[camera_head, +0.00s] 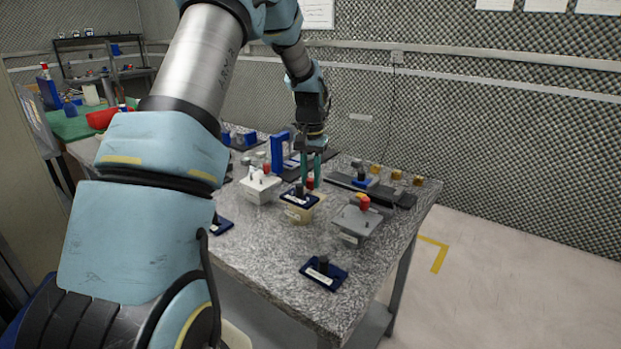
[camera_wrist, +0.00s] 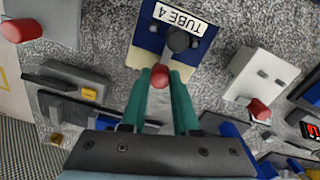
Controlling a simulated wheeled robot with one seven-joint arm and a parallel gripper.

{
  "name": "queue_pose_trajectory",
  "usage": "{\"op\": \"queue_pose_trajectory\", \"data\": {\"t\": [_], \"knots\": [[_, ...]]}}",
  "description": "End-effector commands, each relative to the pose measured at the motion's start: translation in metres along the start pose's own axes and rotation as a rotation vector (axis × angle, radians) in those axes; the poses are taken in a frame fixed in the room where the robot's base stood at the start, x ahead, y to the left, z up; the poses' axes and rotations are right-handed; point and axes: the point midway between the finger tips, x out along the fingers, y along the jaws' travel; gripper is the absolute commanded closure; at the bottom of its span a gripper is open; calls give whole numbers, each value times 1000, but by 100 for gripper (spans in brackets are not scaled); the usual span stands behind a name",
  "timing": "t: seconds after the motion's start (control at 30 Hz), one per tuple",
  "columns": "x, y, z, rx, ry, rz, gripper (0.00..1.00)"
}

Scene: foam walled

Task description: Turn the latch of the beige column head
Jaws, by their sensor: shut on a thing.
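The beige column head (camera_head: 297,214) stands on the speckled table, with a navy plate (camera_head: 299,197) with a black knob on top. In the wrist view that navy plate (camera_wrist: 204,47) carries a "TUBE 4" label. The red-tipped latch (camera_wrist: 160,79) is on the side of the head by my gripper. My gripper (camera_head: 311,178) points down from above, its two green fingers (camera_wrist: 161,80) shut on the latch, one on each side of the red tip.
A white column head (camera_head: 260,189) with a red tip stands close on the left, and a grey one (camera_head: 354,222) on the right. A navy plate (camera_head: 323,273) lies near the front edge. A blue upright frame (camera_head: 279,152) stands behind. Black rails lie at the back right.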

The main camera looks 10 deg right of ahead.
Motion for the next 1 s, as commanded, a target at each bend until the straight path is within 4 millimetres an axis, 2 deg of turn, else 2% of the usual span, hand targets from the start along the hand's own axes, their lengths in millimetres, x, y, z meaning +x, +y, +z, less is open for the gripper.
{"op": "queue_pose_trajectory", "data": {"t": [0.5, 0.53, 0.63, 0.87, 1.0], "knots": [[-1, 0, -1, 21, 4, -1, 100], [-1, 0, -1, 21, 4, -1, 70], [-1, 0, -1, 20, 3, -1, 59], [-1, 0, 0, 19, 2, 0, 58], [-8, 0, -1, 19, 5, -1, 58]]}}
